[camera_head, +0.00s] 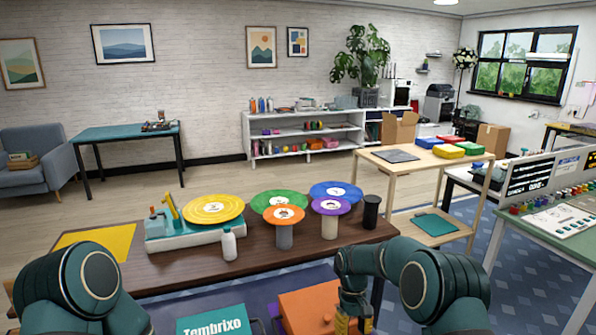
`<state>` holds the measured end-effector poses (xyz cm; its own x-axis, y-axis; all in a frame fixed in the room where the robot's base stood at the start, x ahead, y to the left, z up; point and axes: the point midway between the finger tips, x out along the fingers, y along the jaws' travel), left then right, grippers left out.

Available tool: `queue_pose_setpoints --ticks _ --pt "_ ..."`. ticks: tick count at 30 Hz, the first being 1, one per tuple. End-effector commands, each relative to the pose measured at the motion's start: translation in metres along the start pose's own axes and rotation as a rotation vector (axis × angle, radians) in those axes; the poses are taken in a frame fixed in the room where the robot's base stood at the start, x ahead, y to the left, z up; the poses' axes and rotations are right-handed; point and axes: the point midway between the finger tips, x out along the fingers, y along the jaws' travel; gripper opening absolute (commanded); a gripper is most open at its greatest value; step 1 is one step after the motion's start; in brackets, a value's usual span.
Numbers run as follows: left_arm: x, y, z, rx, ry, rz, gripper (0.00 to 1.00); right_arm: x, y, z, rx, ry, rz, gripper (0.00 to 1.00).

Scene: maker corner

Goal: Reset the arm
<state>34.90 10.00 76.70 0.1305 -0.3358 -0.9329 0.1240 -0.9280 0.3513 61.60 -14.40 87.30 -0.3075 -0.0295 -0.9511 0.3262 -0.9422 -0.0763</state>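My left arm shows at the lower left as dark green rounded links, and its gripper is out of the picture. My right arm reaches in at the lower right and bends down in front of the brown table (165,270). My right gripper (352,326) hangs at the bottom edge of the picture, next to an orange box (306,312). Only its upper part shows, with a yellow patch. Its fingertips are cut off, so I cannot tell whether it is open or holds anything.
On the brown table stand a turntable-like device with a yellow disc (213,208), several coloured discs on stands (279,201), a white bottle (229,243) and a black cup (371,212). A teal Tembrixo box (215,322) lies low in front. A wooden cart (440,168) stands behind right.

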Motion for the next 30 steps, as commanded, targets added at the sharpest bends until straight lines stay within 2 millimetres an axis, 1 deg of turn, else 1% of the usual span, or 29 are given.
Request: queue_pose_setpoints --ticks 1,5,6,8,9,12,14,15,19,21,24,27,30 --pt "0.0 0.0 0.0 0.0 0.0 0.0 0.47 0.015 -0.003 0.004 0.005 0.017 -0.023 0.4" --pt "0.0 0.0 0.001 0.0 -0.001 0.0 0.47 0.056 -0.016 0.014 0.028 0.081 -0.082 0.4" --pt "0.0 0.0 0.001 0.0 -0.001 0.0 0.47 0.069 -0.022 0.019 0.039 0.104 -0.104 0.4" --pt "0.0 0.0 0.001 0.0 -0.001 0.0 0.47 0.089 -0.032 0.028 0.062 0.142 -0.137 0.4" --pt "0.0 0.0 0.001 0.0 -0.001 0.0 0.47 0.102 -0.038 0.036 0.079 0.167 -0.16 0.4" --pt "0.0 0.0 0.0 0.0 -0.001 0.0 0.47 0.13 -0.056 0.057 0.13 0.231 -0.211 0.4" --pt "0.0 0.0 0.0 0.0 -0.001 0.0 0.47 0.144 -0.067 0.073 0.166 0.266 -0.239 0.4" --pt "0.0 0.0 0.0 0.0 -0.001 0.0 0.47 0.151 -0.074 0.084 0.191 0.291 -0.255 0.4" --pt "0.0 0.0 0.001 0.0 -0.001 0.0 0.47 0.171 -0.095 0.123 0.277 0.364 -0.299 0.4" --pt "0.0 0.0 0.001 0.0 -0.001 0.0 0.47 0.176 -0.104 0.143 0.322 0.398 -0.313 0.4" --pt "0.0 0.0 0.001 0.0 -0.001 0.0 0.47 0.18 -0.113 0.168 0.373 0.436 -0.325 0.4" --pt "0.0 0.0 0.001 0.0 -0.001 0.0 0.47 0.181 -0.118 0.184 0.408 0.463 -0.329 0.4" --pt "0.0 0.0 0.001 0.0 -0.001 0.0 0.47 0.181 -0.12 0.192 0.425 0.476 -0.331 0.4"
